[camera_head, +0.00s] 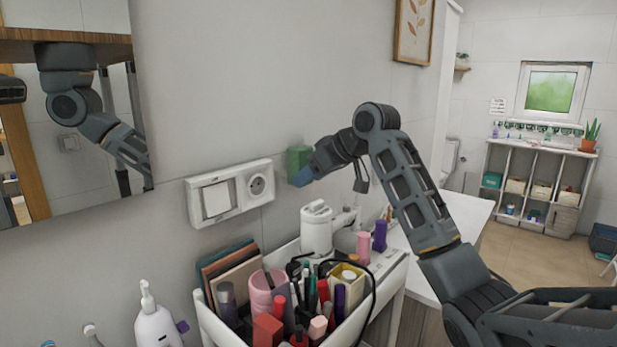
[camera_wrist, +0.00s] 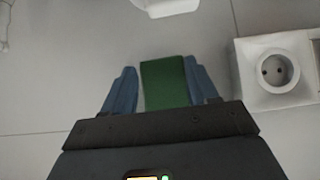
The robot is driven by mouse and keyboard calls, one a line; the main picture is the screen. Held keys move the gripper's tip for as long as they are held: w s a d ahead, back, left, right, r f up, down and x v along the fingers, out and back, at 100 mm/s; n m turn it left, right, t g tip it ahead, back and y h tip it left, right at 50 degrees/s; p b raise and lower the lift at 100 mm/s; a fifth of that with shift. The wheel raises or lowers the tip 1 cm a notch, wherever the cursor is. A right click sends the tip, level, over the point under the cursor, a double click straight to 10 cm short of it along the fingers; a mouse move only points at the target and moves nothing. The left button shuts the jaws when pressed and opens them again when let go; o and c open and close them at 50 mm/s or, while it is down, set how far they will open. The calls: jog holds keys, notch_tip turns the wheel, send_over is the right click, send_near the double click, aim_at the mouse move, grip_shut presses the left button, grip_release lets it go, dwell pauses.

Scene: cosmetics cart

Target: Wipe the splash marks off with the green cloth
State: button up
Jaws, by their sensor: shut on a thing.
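The green cloth (camera_head: 298,160) is a folded green block, held up against or very close to the tiled wall, just right of the socket panel. My gripper (camera_head: 303,175) is shut on it, its blue fingers at the cloth's lower edge. In the wrist view the cloth (camera_wrist: 165,85) sits between the two blue fingers of my gripper (camera_wrist: 162,78), with pale tile beyond. I cannot tell whether the cloth touches the wall. I make out no splash marks in either view; any behind the cloth are hidden.
A white switch and socket panel (camera_head: 230,193) is close left of my gripper; its socket (camera_wrist: 275,70) shows in the wrist view. Below stands a white cart (camera_head: 240,334) crowded with cosmetics, and a white appliance (camera_head: 317,232). A mirror (camera_head: 100,200) hangs left.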

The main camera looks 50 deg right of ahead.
aim_at(297, 163)
jog(key=shift+d+r, duration=0.9)
jog(key=shift+d, duration=1.35)
jog(key=shift+a, duration=5.1)
jog(key=shift+w+a+r, duration=0.1)
jog(key=shift+r, duration=0.85)
jog(key=shift+d+r, duration=0.1)
jog(key=shift+d, duration=0.45)
jog(key=d, duration=0.9)
jog(key=shift+f, duration=0.2)
